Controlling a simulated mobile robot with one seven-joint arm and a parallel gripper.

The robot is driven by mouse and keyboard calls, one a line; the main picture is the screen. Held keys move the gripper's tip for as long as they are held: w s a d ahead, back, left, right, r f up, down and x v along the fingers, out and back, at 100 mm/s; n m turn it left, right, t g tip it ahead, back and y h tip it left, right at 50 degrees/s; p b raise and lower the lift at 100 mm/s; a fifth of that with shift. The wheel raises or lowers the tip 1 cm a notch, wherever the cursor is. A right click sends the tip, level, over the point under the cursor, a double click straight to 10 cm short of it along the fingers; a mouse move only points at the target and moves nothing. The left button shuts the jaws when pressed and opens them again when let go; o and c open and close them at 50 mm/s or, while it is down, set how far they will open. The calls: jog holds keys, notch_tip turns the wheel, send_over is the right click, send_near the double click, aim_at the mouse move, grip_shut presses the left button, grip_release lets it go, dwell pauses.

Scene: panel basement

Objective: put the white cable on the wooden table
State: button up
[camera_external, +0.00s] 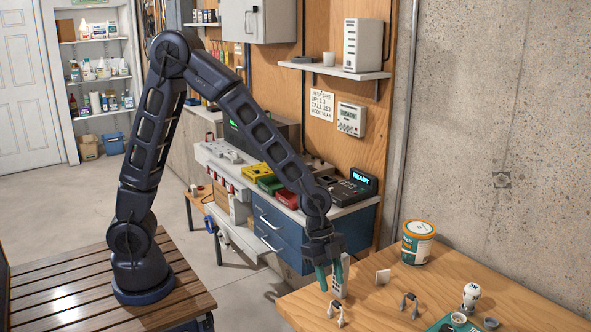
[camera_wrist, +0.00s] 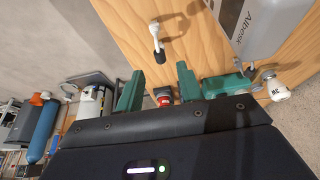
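My gripper (camera_external: 333,277) points down over the near left part of the wooden table (camera_external: 440,285). Its two green fingers are apart in the wrist view (camera_wrist: 158,88), with nothing visibly clamped between them. A short white cable-like piece (camera_external: 336,313) lies on the table in front of the gripper. A similar piece with a dark middle and pale ends (camera_external: 409,301) lies to its right. In the wrist view, a white piece with a black end (camera_wrist: 156,42) lies on the wood beyond the fingers; I cannot tell which piece it is.
A pale slotted block (camera_external: 340,283) stands by the fingers. A blue drawer cabinet (camera_external: 283,237) stands behind. Bare wood lies between them.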

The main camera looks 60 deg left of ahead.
jog(key=a+r+n+t+y, duration=0.1)
jog(key=a+r+n, duration=0.3)
jog(key=a, duration=0.5)
jog(key=a+r+n+t, duration=0.1)
jog(key=a+r, duration=0.6)
jog(key=a, duration=0.1)
jog(key=a+r+n+t+y, duration=0.1)
jog(key=a+r+n, duration=0.3)
jog(key=a, duration=0.5)
jog(key=s+a+r+n+y, duration=0.1)
jog(key=s+a+r+n, duration=0.2)
jog(key=s+a, duration=0.4)
jog(key=s+a+r+n+t+y, duration=0.1)
jog(key=s+a+r+n, duration=0.2)
jog(key=a, duration=1)
jog(key=s+n, duration=0.3)
jog(key=s, duration=0.1)
jog(key=shift+s+t, duration=0.3)
